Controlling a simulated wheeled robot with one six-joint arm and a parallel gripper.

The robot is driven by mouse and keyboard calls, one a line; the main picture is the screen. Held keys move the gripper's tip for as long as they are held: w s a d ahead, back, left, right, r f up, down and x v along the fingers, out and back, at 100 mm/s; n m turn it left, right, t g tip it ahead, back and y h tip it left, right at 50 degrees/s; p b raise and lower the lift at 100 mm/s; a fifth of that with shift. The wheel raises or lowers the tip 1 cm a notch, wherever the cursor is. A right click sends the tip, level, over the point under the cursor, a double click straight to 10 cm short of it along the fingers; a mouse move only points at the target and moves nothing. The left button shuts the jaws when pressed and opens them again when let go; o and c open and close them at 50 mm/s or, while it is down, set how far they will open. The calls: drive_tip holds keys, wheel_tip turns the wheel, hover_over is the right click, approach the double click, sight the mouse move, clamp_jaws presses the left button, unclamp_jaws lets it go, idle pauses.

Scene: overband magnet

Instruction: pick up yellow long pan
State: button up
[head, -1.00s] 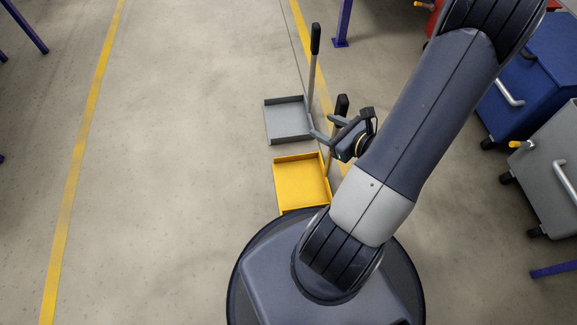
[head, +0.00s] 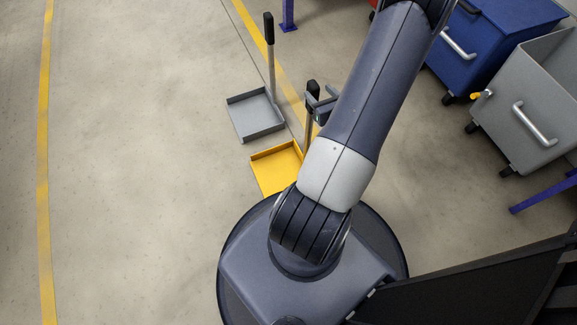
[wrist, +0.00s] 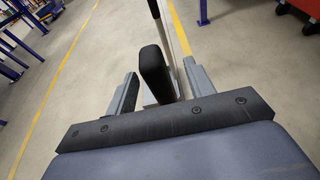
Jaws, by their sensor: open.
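The yellow long pan (head: 277,168) stands on the floor just beyond my base, its tray partly hidden by my arm. Its upright handle ends in a black grip (head: 313,92). In the wrist view the black grip (wrist: 154,74) stands between the two fingers of my gripper (wrist: 163,88), with a visible gap on both sides. My gripper is open and also shows in the head view (head: 322,103) at the grip, partly hidden behind my arm.
A grey long pan (head: 256,115) with a black-gripped handle (head: 269,30) stands just beyond the yellow one. A blue bin (head: 480,45) and a grey bin (head: 535,105) on wheels stand at the right. The floor to the left is clear.

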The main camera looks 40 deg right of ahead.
sight(310, 86)
drive_tip(key=x, duration=0.1)
drive_tip(key=b+x, duration=0.1)
drive_tip(key=x, duration=0.2)
drive_tip(key=shift+w+a, duration=0.3)
drive_tip(key=shift+a, duration=0.05)
drive_tip(key=shift+w+d, duration=0.2)
drive_tip(key=shift+w, duration=0.25)
drive_tip(key=shift+c, duration=0.4)
clamp_jaws()
